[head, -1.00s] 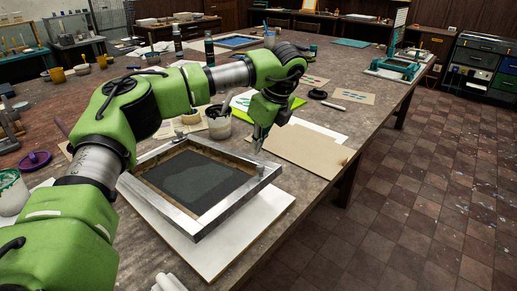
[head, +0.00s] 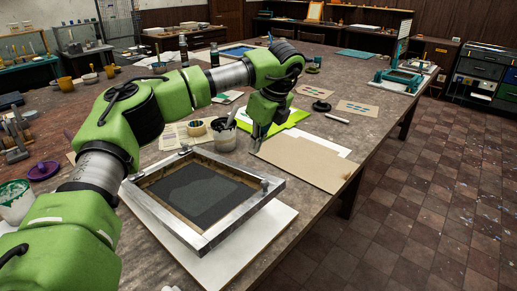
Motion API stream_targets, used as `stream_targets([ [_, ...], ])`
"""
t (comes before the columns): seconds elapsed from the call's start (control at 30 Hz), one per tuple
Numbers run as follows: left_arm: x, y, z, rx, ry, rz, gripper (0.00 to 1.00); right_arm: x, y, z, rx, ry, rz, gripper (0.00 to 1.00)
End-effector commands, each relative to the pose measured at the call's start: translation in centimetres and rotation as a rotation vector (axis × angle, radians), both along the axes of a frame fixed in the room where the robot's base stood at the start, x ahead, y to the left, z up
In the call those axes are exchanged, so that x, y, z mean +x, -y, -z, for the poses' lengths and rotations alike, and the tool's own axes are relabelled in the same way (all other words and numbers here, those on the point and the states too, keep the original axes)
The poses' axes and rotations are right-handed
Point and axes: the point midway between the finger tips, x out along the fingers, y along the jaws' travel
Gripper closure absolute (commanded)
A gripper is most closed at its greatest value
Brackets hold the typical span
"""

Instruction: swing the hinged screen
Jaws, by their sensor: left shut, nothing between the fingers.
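The hinged screen is a silver metal frame (head: 240,217) around a dark mesh (head: 195,191). It lies low and looks nearly flat over a white board (head: 250,246) on the table. My left gripper (head: 257,147) points down just beyond the screen's far right corner, near the edge of the brown board. Its fingers look closed and empty, and a gap shows between them and the frame. My left forearm passes over the area behind the screen's left side. My right gripper is not in view.
A brown board (head: 306,165) lies right of my gripper. A pot with tools (head: 223,136) and a tape roll (head: 195,128) stand behind the screen. A paint bucket (head: 15,198) is at the left. Open floor (head: 430,210) lies beyond the table's right edge.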

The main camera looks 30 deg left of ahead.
Motion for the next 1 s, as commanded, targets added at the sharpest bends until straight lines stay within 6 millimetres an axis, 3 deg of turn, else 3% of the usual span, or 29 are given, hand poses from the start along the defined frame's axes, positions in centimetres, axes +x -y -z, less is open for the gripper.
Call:
stream_targets([
  [1.0,0.6,-3.6,-8.7,0.000,0.000,-0.001,1.00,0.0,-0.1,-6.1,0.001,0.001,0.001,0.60],
])
